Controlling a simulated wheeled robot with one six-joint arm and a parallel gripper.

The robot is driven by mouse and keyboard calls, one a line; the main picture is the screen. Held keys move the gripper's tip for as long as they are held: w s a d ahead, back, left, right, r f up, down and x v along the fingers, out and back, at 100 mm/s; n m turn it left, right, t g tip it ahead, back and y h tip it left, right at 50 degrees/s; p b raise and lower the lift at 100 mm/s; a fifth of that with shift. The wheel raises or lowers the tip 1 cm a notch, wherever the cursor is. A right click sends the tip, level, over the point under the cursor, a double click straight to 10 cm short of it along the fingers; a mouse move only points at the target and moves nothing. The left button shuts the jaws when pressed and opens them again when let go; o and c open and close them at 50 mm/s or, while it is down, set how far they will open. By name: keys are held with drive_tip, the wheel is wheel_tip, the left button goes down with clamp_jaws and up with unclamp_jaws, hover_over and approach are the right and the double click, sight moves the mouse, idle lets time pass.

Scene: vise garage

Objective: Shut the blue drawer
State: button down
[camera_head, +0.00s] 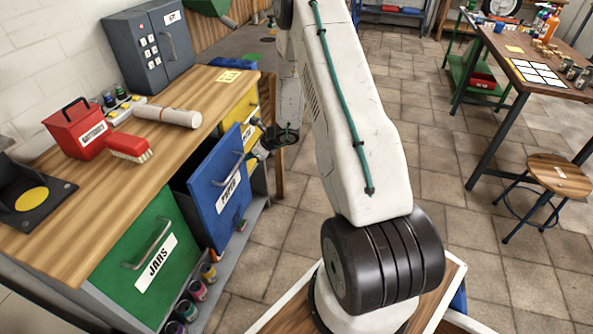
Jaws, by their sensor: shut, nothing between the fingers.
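The blue drawer (217,192) stands pulled out from the wooden workbench (181,97), between a green drawer and a yellow drawer. It has a metal bar handle and a white label on its front. A dark gap shows behind its front panel. My gripper (257,155) is shut and empty. It is at the far right side of the blue drawer's front, close to the edge; I cannot tell if it touches. My arm hides part of the area behind it.
The green drawer (128,262) and yellow drawer (239,114) look shut. A red box (77,131), a brush (130,148) and a white roll (168,115) lie on the bench. Several jars (197,290) stand on the low shelf. A stool (556,176) and a table (515,55) stand right.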

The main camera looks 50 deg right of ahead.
sight(242, 150)
drive_tip(key=w+a, duration=0.3)
drive_tip(key=w, duration=0.4)
drive_tip(key=shift+a, duration=0.25)
drive_tip(key=shift+w+a+r, duration=0.15)
drive_tip(key=shift+r, duration=0.05)
drive_tip(key=s+d, duration=0.2)
drive_tip(key=s, duration=0.1)
drive_tip(key=shift+s+f, duration=0.15)
drive_tip(key=shift+s, duration=0.05)
drive_tip(key=v, duration=1)
drive_tip(key=shift+s+d, duration=0.25)
drive_tip(key=shift+s, duration=0.2)
